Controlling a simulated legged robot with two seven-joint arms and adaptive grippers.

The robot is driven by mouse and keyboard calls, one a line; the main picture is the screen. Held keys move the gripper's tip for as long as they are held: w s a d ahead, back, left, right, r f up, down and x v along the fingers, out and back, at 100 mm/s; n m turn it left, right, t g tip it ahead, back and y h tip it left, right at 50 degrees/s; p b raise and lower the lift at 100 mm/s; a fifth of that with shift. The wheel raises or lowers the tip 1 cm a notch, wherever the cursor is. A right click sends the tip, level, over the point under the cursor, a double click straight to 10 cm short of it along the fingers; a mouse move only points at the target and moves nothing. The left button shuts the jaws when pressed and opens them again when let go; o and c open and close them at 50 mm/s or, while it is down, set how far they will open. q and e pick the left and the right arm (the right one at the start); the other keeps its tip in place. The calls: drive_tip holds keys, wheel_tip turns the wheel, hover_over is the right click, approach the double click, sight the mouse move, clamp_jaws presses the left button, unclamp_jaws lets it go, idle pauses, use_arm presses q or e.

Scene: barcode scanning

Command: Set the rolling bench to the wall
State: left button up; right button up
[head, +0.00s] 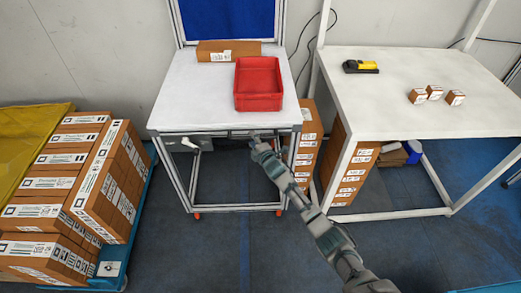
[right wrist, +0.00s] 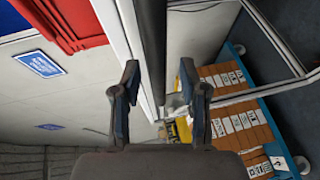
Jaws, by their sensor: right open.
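The rolling bench (head: 190,95) has a white top, a metal frame and orange feet or casters. Its back edge is close to the grey wall (head: 110,40); I cannot tell whether they touch. My right gripper (head: 258,147) is at the bench's front edge, just under the top. In the right wrist view its two fingers (right wrist: 158,72) are open, with the bench's dark front rail (right wrist: 152,45) running between them in the picture. I cannot tell whether they touch it. My left gripper is not in view.
A red crate (head: 258,88) and a brown box (head: 228,50) rest on the bench top. A pallet of cartons (head: 65,180) stands to the left. A white table (head: 430,115) and stacked cartons (head: 307,140) stand to the right. Blue floor (head: 210,250) in front is clear.

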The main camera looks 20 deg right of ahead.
drive_tip(key=v, duration=0.9)
drive_tip(key=shift+s, duration=0.35)
drive_tip(key=shift+d+f, duration=0.1)
drive_tip(key=shift+f, duration=0.1)
